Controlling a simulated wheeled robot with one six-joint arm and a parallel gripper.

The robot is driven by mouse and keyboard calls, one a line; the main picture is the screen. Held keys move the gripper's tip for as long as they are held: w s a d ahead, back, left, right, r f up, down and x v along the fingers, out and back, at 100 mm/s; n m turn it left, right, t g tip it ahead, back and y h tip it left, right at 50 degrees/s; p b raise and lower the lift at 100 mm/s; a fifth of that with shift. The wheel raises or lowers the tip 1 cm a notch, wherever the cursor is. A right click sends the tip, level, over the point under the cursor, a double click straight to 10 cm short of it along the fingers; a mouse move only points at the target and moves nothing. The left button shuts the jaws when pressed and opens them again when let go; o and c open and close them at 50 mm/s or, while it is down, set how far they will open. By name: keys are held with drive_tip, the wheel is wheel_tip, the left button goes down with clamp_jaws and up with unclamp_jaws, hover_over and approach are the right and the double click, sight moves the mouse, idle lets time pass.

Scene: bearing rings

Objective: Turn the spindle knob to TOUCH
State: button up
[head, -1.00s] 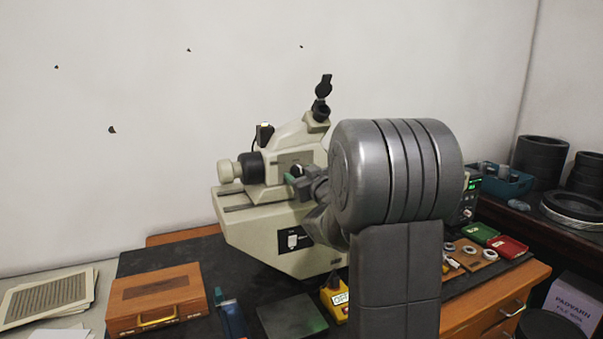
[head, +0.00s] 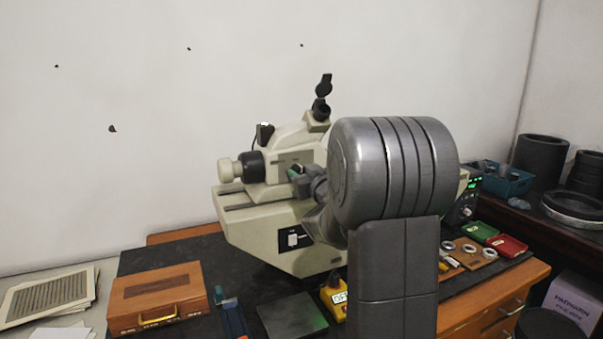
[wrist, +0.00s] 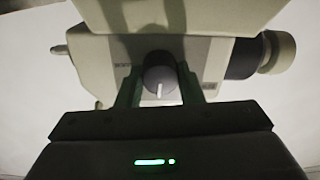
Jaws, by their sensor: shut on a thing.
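The spindle knob (wrist: 159,74) is a dark round knob on the front of the beige machine (head: 272,214). In the wrist view its white pointer line faces the bottom of the picture. Small labels (wrist: 208,86) sit on both sides of the knob, too blurred to read. My gripper (wrist: 160,82) is shut on the knob, with one green-tinted finger on each side of it. In the head view my gripper (head: 298,174) is at the machine's front, and the knob is mostly hidden by the fingers and arm.
A wooden case (head: 158,298), a dark plate (head: 292,316) and a yellow device (head: 334,297) lie on the bench in front of the machine. Red (head: 508,246) and green (head: 479,232) trays and a wooden board with rings (head: 470,257) lie right of my arm.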

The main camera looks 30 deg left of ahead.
drive_tip(key=m+p, duration=0.1)
drive_tip(key=m, duration=0.3)
drive_tip(key=shift+r+p, duration=0.1)
drive_tip(key=shift+p, duration=0.3)
drive_tip(key=m+p, duration=0.1)
drive_tip(key=m, duration=0.3)
drive_tip(key=shift+m, duration=0.4)
drive_tip(key=m+p, duration=0.1)
drive_tip(key=m, duration=0.3)
drive_tip(key=shift+m, duration=0.3)
drive_tip(key=shift+f+m+p, duration=0.15)
drive_tip(key=shift+m+p, duration=0.05)
drive_tip(key=shift+m, duration=0.75)
drive_tip(key=shift+f+m+p, duration=0.1)
drive_tip(key=shift+m+p, duration=0.05)
drive_tip(key=shift+m, duration=0.8)
drive_tip(key=shift+t, duration=0.3)
drive_tip(key=o, duration=1)
drive_tip(key=shift+d, duration=0.1)
drive_tip(key=shift+c, duration=0.2)
drive_tip(key=shift+f, duration=0.15)
